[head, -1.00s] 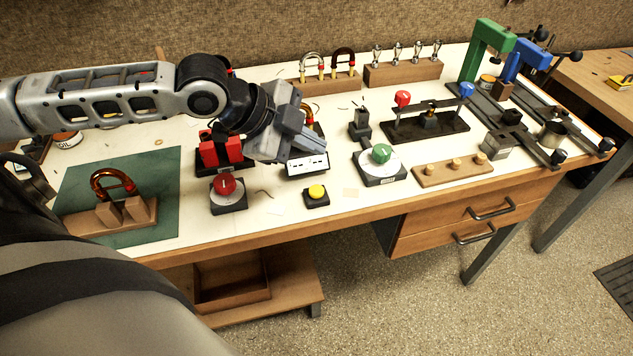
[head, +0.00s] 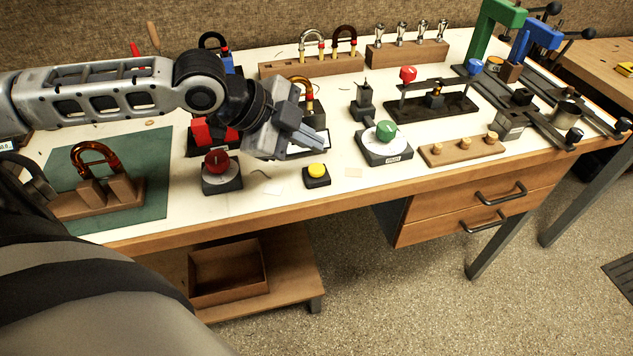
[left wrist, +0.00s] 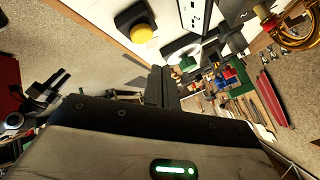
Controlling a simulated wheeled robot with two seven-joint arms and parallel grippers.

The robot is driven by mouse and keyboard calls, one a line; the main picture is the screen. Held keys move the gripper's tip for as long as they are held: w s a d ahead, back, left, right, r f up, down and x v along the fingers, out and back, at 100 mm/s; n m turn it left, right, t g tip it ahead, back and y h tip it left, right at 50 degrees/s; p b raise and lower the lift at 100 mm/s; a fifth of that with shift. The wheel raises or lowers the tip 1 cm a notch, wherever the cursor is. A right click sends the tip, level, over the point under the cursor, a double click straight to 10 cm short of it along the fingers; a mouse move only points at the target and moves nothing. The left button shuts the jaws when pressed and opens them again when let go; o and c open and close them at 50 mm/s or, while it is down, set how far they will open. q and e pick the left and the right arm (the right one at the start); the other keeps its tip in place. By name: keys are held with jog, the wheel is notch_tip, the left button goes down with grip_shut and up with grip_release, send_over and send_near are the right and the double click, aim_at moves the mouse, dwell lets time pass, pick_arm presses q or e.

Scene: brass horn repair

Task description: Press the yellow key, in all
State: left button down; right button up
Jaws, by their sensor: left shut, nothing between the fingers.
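The yellow key (head: 317,170) is a round yellow button on a small black base, near the front edge of the bench. It also shows in the left wrist view (left wrist: 141,33), at the top. My left gripper (head: 322,143) is shut and empty. In the head view its fingertips are just behind the yellow key and look raised above the bench, apart from the key. In the left wrist view the closed fingers (left wrist: 161,82) point up the picture, below and right of the key. My right gripper is not in view.
A red knob (head: 216,163) on a dark base stands left of the key, and a green knob (head: 386,131) on a dial stands right. A wooden peg board (head: 462,150) lies farther right. The bench's front edge runs close before the key.

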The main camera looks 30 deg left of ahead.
aim_at(323, 166)
pick_arm(q)
jog(key=shift+f, duration=1.2)
jog(key=shift+f, duration=0.1)
dwell(1.1)
jog(key=shift+f, duration=0.3)
jog(key=shift+f, duration=0.6)
dwell(0.5)
dwell(0.4)
jog(key=shift+r+p, duration=0.95)
jog(key=shift+p, duration=0.2)
